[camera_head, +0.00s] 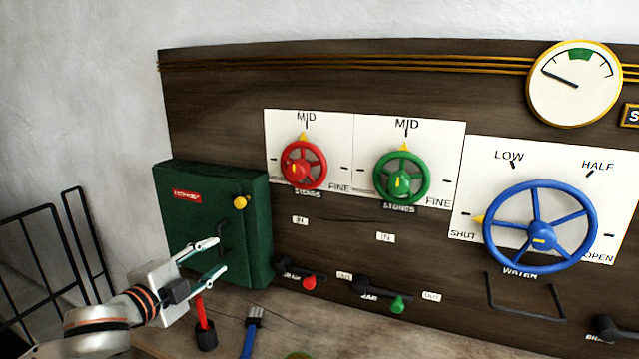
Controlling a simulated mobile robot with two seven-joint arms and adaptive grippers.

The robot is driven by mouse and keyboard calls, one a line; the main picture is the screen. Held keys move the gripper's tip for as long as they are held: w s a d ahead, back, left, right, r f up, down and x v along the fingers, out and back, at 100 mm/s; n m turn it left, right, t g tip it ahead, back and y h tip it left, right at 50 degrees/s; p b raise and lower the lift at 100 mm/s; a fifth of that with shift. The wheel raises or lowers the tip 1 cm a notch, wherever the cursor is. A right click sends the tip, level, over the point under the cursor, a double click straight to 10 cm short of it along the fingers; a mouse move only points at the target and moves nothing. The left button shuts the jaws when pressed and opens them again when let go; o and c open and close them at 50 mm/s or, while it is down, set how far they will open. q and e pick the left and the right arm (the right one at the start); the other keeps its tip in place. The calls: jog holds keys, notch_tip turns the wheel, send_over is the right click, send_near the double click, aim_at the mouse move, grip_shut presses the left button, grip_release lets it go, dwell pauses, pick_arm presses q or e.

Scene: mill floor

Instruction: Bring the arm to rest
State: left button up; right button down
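My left gripper (213,258) comes in from the lower left. Its two fingers are parted, with nothing seen between them. It is in front of the green box (178,205), close to the dark handle (223,238) on the box's front; I cannot tell whether it touches. My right gripper is not in view. On the dark wooden panel (230,90), the red wheel (290,180) and the green wheel (415,182) have their yellow pointers at MID. The large blue wheel (538,268) has its yellow pointer at SHUT.
Below my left gripper stand a red-handled tool in a dark cup (206,341) and a blue-handled brush (253,325). A red-knobbed lever (309,282) and a green-knobbed lever (397,304) stick out from the panel. A black wire rack (35,260) stands at left.

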pick_arm(q)
jog(key=s+a+f+n+g+y, duration=0.3)
jog(key=s+f+n+y, duration=0.25)
jog(key=s+f, duration=0.95)
jog(key=s+a+f+n+g+y, duration=0.2)
jog(key=s+a+f+n+g, duration=0.15)
jog(key=s+f, duration=0.35)
jog(key=s+a+f+n+g+y, duration=0.2)
jog(key=s+a+f, duration=0.3)
jog(key=s, duration=0.4)
jog(key=w+d+f+n+t+h, duration=0.1)
jog(key=d+f+n+t+h, duration=0.2)
jog(key=d+f, duration=1.1)
jog(key=shift+w+d+f+h, duration=0.2)
jog(key=shift+f+h, duration=0.85)
jog(key=shift+h, duration=0.8)
jog(key=shift+t, duration=0.25)
